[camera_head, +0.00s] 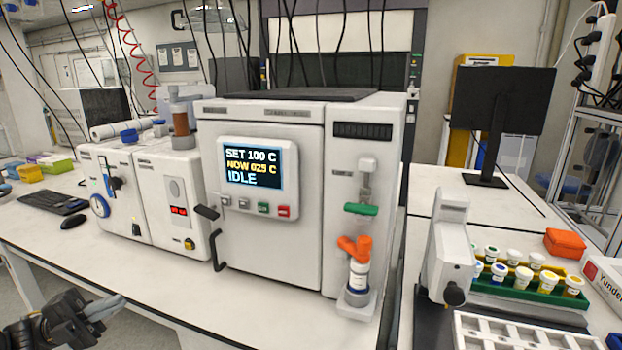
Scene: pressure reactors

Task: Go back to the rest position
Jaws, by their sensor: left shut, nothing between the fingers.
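The white reactor cabinet (265,240) stands on the bench in the middle. Its screen (252,168) reads SET 100 C, NOW 025 C and IDLE, with small buttons below. On its right side column, a white bottle (358,275) stands on a small ledge under an orange part (355,247) and a green part (361,209). My left gripper (100,308) is at the lower left, in front of the bench edge. It is shut and empty, apart from everything on the bench. My right gripper is not in view.
Smaller white instruments (150,195) stand left of the reactor, with a keyboard (52,202) and mouse (73,222) beyond. At right are a white device (447,250), a green rack (525,291) of several capped vials, an orange box (564,243), a white tray (520,333) and a monitor (500,103).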

